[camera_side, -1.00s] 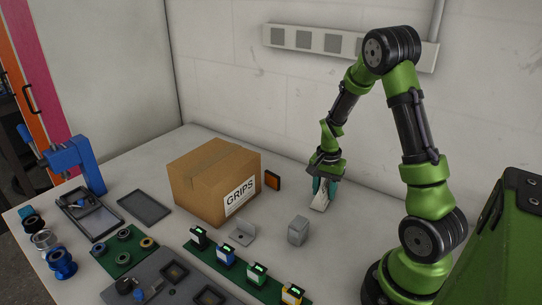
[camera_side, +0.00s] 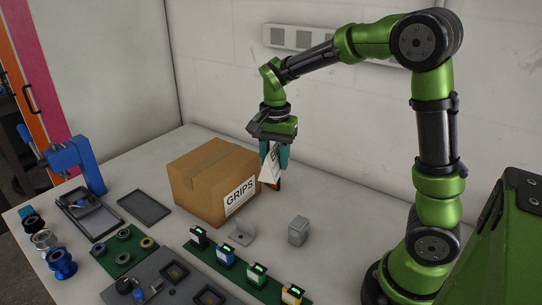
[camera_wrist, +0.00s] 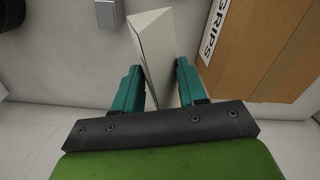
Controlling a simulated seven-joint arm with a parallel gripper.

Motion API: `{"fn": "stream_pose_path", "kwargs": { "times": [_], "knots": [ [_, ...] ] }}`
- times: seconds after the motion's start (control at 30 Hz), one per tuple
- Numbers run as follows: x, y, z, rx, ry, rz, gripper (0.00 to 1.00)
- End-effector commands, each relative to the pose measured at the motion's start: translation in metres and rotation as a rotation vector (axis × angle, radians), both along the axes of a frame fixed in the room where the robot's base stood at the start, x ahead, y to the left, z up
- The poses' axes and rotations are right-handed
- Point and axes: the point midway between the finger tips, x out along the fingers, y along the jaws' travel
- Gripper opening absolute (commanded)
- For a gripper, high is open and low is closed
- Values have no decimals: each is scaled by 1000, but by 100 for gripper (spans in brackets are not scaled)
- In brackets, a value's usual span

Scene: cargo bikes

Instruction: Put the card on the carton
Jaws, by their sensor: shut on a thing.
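The card (camera_side: 269,165) is white and folded, with dark print on one face. My gripper (camera_side: 276,156) is shut on it and holds it up just right of the carton's upper right edge. In the wrist view the card (camera_wrist: 154,42) stands between the teal fingers of my gripper (camera_wrist: 160,85). The carton (camera_side: 204,190) is a closed brown box with a white GRIPS label, standing on the table. It also shows at the right of the wrist view (camera_wrist: 262,60). The carton's top (camera_side: 212,158) is bare.
A grey block (camera_side: 298,230) and a metal bracket (camera_side: 241,233) stand in front of the carton. An orange-and-black item (camera_side: 277,185) is partly hidden below the card. A green strip with several coloured units (camera_side: 257,275) lies in front. A dark tray (camera_side: 144,208) lies left of the carton.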

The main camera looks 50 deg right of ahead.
Motion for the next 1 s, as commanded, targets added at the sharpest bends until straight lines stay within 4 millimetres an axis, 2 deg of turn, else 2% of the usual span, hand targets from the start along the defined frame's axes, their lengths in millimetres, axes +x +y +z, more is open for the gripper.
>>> {"fn": "stream_pose_path", "kwargs": {
  "times": [0.03,0.13,0.37,0.47,0.8,1.0],
  "knots": [
    [2,18,9,0,-4,-20,13],
    [2,36,22,1,-3,-102,13],
    [-3,38,29,0,0,-267,13],
    [5,38,27,-1,2,-291,13],
    [89,32,18,-2,1,-294,13],
    [129,30,14,-1,1,-294,13]
  ]
}}
